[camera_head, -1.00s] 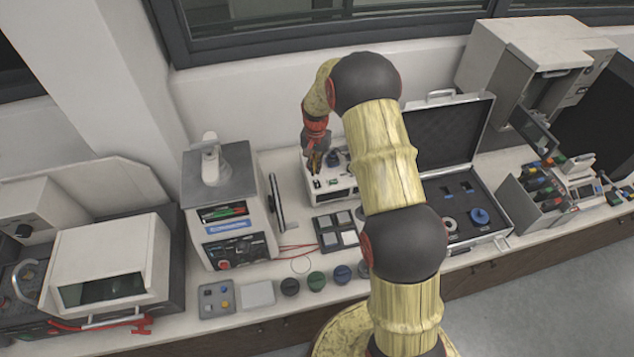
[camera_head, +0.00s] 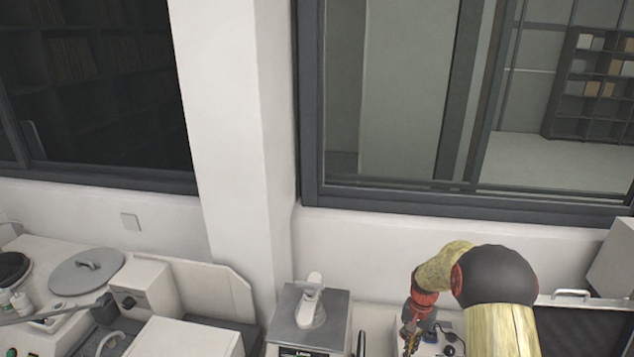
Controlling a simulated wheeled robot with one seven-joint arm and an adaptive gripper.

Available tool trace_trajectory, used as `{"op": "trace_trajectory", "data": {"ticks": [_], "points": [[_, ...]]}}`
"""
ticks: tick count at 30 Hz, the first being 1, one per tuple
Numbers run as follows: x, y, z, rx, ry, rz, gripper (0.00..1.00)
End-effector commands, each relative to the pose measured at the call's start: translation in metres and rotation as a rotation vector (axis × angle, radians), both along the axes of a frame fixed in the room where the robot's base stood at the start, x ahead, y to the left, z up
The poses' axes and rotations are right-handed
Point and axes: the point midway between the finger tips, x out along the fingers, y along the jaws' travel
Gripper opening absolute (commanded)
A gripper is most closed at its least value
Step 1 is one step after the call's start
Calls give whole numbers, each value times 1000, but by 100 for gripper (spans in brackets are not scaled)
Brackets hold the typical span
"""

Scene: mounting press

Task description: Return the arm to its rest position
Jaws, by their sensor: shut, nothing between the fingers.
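My arm stands at the lower right of the head view, its dark joint and yellow links rising from the bottom edge. My gripper (camera_head: 412,340) hangs downward at the end of the red wrist, near the bottom edge. It is shut with nothing seen in it. It is over or in front of a white device with dark knobs (camera_head: 450,338), which is partly cut off. I cannot tell whether the fingers touch the device.
A mounting press with a grey top and white handle (camera_head: 312,300) stands left of my gripper. An open case lid (camera_head: 580,328) is to the right of my arm. Windows and a white pillar (camera_head: 230,130) are behind the bench. More white equipment (camera_head: 145,290) stands at left.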

Motion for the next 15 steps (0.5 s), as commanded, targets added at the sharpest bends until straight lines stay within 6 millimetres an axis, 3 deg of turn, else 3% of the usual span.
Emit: {"op": "trace_trajectory", "data": {"ticks": [1, 3, 15], "points": [[-18, 4, -5, 9, 32, 26, 0], [-39, 9, 6, 18, 55, 73, 0], [-121, 42, 81, 26, 29, 270, 0]]}}
